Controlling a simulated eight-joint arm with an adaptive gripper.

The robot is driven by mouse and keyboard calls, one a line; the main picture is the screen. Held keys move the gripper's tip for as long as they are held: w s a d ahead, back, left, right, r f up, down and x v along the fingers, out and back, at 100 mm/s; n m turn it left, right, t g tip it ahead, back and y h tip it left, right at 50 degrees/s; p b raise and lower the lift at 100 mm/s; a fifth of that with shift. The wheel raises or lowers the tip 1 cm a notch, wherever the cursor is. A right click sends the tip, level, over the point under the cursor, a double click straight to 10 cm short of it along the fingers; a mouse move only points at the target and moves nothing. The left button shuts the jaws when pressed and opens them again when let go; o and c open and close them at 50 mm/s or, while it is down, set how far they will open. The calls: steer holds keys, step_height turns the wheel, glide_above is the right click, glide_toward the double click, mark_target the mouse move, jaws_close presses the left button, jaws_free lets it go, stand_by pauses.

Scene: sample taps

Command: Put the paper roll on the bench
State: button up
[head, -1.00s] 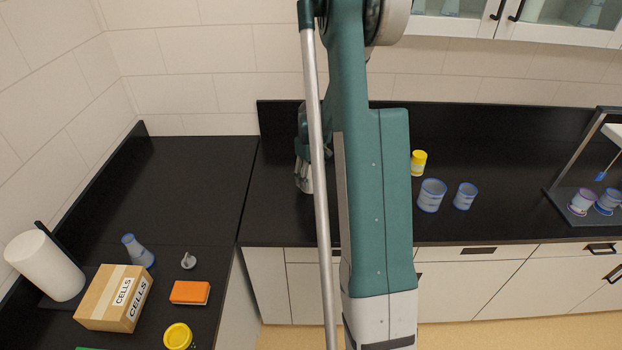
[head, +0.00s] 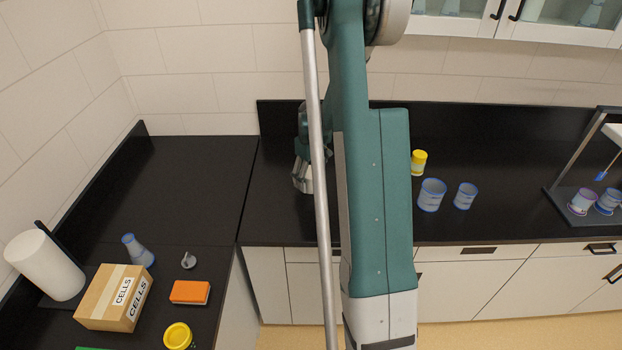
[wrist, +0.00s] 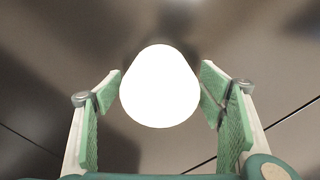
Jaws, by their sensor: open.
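A plain white rounded object, which looks like the paper roll (wrist: 160,88), is between my fingers in the wrist view. My gripper (wrist: 161,80) is open, with a green-padded finger on each side of it. Narrow gaps seem to show between the pads and the white surface. In the head view my gripper (head: 302,180) is over the left part of the back black bench (head: 283,218), partly behind my arm. The white object between the fingers cannot be made out there. I cannot tell whether it touches the bench.
Another white roll (head: 44,265) stands on the left bench beside a CELLS box (head: 113,298), a blue-rimmed flask (head: 138,251), an orange block (head: 190,292) and a yellow-lidded jar (head: 178,336). Blue-rimmed beakers (head: 431,195) and a yellow jar (head: 418,162) stand right of my arm.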

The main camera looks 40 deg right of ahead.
step_height(320, 180, up, 12)
steer(key=shift+r, duration=0.1)
stand_by(0.6)
stand_by(0.6)
steer(key=shift+a+r, duration=0.25)
steer(key=shift+a, duration=0.15)
steer(key=s+a+r+t, duration=0.1)
steer(key=s+a+r, duration=0.1)
steer(key=a+r, duration=0.45)
steer(key=s+a+r+t+h, duration=0.1)
steer(key=a+r, duration=0.2)
steer(key=a, duration=0.7)
steer(key=s+a+r+t, duration=0.1)
steer(key=s+a+r, duration=0.1)
steer(key=a+r, duration=0.45)
steer(key=s+a+t, duration=0.2)
steer(key=s+a, duration=0.6)
steer(key=a, duration=0.3)
steer(key=s+a+t+y, duration=0.1)
steer(key=s+a+t, duration=0.1)
steer(key=s+a, duration=0.7)
steer(key=shift+a+f, duration=0.15)
steer(key=shift+a, duration=0.9)
